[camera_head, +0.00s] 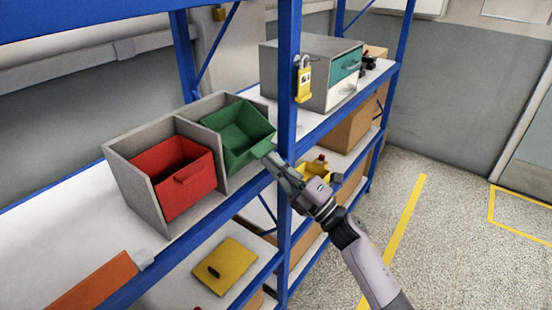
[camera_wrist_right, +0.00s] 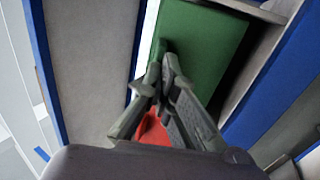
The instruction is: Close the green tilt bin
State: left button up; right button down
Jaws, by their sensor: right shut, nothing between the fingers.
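The green tilt bin (camera_head: 238,130) sits in the right half of a grey two-bay housing on the blue-framed shelf. It is tilted out and open, with its inside showing. My right gripper (camera_head: 270,158) is shut and empty at the bin's front, by its handle lip (camera_head: 262,148). In the right wrist view the shut fingertips (camera_wrist_right: 163,58) lie against or just before the green bin face (camera_wrist_right: 200,45); I cannot tell whether they touch. My left gripper is not in view.
A red bin (camera_head: 178,178) fills the left bay of the housing. A grey drawer cabinet (camera_head: 312,70) stands beyond. Floor on the right is clear.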

aim_at(262, 146)
jog(key=shift+w+a+r+g+h+p, duration=0.1)
jog(key=shift+r+g+h+p, duration=0.2)
jog(key=shift+p, duration=0.5)
jog(key=shift+w+a+r+t+h+p, duration=0.15)
jog(key=shift+r+p, duration=0.3)
jog(key=shift+p, duration=0.4)
jog(key=shift+w+a+r+g+h+p, duration=0.15)
jog(key=shift+r+g+p, duration=0.15)
jog(key=shift+p, duration=0.5)
jog(key=shift+a+r+p, duration=0.1)
jog(key=shift+r+p, duration=0.05)
jog(key=shift+p, duration=0.2)
jog(key=shift+a, duration=0.1)
jog(key=shift+x, duration=1.1)
jog(key=shift+w+a+r, duration=0.1)
jog(key=shift+r, duration=0.4)
